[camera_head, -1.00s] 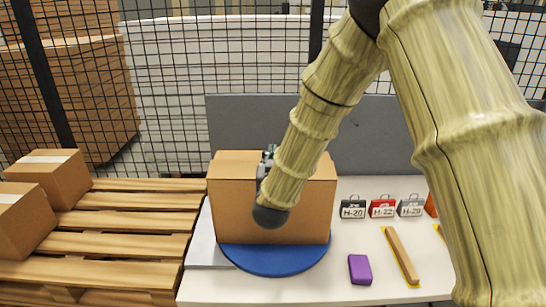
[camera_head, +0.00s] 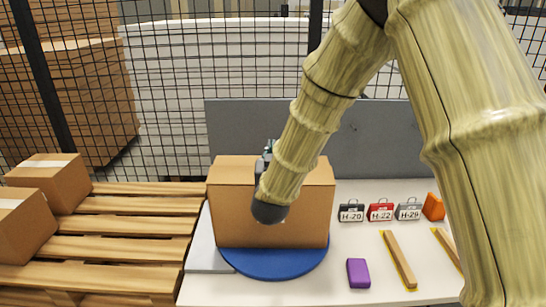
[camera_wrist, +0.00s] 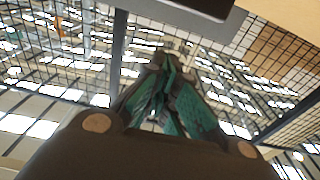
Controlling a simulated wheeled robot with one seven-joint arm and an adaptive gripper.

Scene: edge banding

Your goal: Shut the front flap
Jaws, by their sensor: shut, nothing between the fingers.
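The cardboard box (camera_head: 235,215) stands on a round blue turntable (camera_head: 270,265) on the white table. Its broad front face is toward me, and my arm crosses the middle of its front and top. I cannot clearly make out the front flap or its angle. My gripper (camera_head: 267,150) is at the box's top, mostly hidden behind my own arm. In the wrist view, the teal fingers of my gripper (camera_wrist: 165,95) are shut and empty. A tan cardboard surface (camera_wrist: 290,15) shows at that view's upper right.
A wooden pallet (camera_head: 130,235) with cartons (camera_head: 50,178) is at left. Right of the box are labelled weights (camera_head: 380,210), an orange block (camera_head: 433,207), a purple block (camera_head: 358,272) and a wooden bar (camera_head: 399,260). A grey panel (camera_head: 380,135) and mesh fence stand behind.

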